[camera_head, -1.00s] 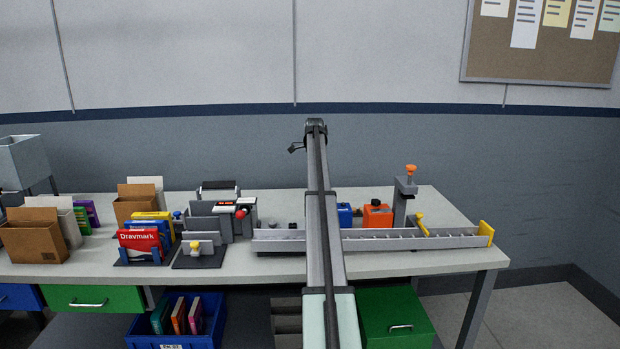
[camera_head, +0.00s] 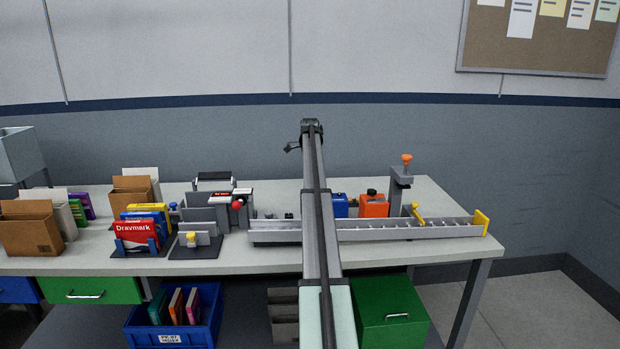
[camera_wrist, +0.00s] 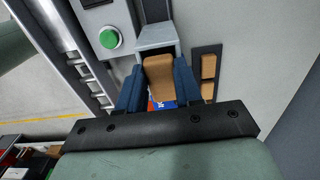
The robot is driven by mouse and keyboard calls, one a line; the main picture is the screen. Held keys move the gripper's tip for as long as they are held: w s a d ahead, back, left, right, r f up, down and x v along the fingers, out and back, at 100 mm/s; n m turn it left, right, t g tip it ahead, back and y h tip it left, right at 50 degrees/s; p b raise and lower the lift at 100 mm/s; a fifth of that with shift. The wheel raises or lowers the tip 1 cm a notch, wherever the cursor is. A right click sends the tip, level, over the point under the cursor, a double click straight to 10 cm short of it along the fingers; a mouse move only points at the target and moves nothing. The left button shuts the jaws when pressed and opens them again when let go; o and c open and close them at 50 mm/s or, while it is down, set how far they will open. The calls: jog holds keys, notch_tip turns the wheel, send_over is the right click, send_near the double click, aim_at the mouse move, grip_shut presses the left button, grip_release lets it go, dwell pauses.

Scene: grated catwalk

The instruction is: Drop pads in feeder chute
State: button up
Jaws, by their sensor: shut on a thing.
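In the wrist view, the two blue fingers of my gripper (camera_wrist: 159,70) are shut on a tan pad (camera_wrist: 159,80). A grey open-topped housing (camera_wrist: 155,36), possibly the feeder chute, lies just beyond the pad's far end; I cannot tell whether they touch. Two more tan pads (camera_wrist: 208,66) lie in a dark holder (camera_wrist: 196,72) to the right.
A green button (camera_wrist: 109,38) is left of the housing. In the head view, a long divided rail (camera_head: 420,229) runs along the bench (camera_head: 270,262), near an orange box (camera_head: 374,207) and an orange-topped post (camera_head: 400,182). Boxes and holders crowd the left.

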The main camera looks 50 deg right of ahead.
jog(key=o, duration=1.1)
jog(key=shift+c, duration=0.2)
jog(key=shift+o, duration=0.3)
jog(key=o, duration=0.4)
jog(key=shift+o, duration=0.2)
jog(key=shift+r, duration=0.15)
jog(key=shift+r, duration=2.9)
